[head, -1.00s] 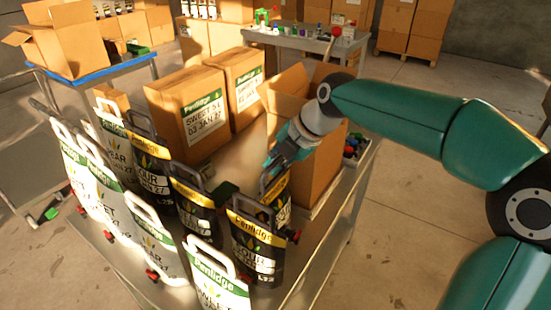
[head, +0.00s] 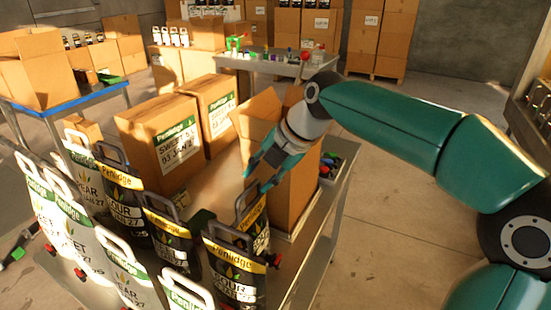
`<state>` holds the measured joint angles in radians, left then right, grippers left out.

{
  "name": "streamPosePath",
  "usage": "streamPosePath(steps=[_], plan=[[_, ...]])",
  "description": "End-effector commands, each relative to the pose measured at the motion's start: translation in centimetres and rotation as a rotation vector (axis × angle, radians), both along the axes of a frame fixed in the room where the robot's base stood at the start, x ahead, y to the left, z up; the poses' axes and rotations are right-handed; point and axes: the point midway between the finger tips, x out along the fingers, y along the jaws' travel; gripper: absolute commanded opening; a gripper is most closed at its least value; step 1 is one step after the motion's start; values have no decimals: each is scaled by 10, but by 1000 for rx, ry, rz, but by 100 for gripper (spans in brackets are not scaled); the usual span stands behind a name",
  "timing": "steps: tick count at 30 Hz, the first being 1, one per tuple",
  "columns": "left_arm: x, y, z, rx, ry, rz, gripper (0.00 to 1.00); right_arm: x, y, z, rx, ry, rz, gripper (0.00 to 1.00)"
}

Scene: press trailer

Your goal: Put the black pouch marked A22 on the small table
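Several black pouches with yellow Penlidge bands and grey handles stand on the metal cart (head: 318,245). One black pouch (head: 254,226) is in front of the open box, with another black pouch (head: 236,268) nearer to me. More black pouches (head: 172,232) stand to the left. I cannot read A22 on any of them. My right gripper (head: 256,184) points down at the handle of the pouch by the box. Its fingers look apart, with nothing lifted; whether they touch the handle is unclear. A small grey table (head: 262,67) stands at the back. My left gripper is out of view.
White pouches (head: 72,228) crowd the cart's left side. Closed boxes (head: 160,142) and an open box (head: 292,185) stand behind the pouches. A blue-edged table (head: 75,103) with boxes is at left. Bottles and small items cover much of the back table. The floor at right is clear.

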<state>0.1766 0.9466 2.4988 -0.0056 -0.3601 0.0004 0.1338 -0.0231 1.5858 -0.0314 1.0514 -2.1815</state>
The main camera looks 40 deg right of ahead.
Motion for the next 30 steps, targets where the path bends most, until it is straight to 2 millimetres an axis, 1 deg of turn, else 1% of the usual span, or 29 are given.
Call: streamPosePath(steps=[1, 3, 6, 9, 12, 17, 30], plan=[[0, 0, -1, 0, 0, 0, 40, -5, -3, 10, 0, -6, -2, 36], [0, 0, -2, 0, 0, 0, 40, -12, -6, 22, 0, -6, -2, 36], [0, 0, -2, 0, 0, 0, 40, -21, -9, 37, 0, -3, 0, 36], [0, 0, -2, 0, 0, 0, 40, -28, -12, 49, -1, -2, 0, 36], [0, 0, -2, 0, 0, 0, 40, -32, -13, 56, 0, -2, 1, 36], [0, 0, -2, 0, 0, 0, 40, -35, -14, 59, 0, 0, 1, 36], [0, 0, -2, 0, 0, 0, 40, -35, -14, 59, 0, 1, 1, 36]])
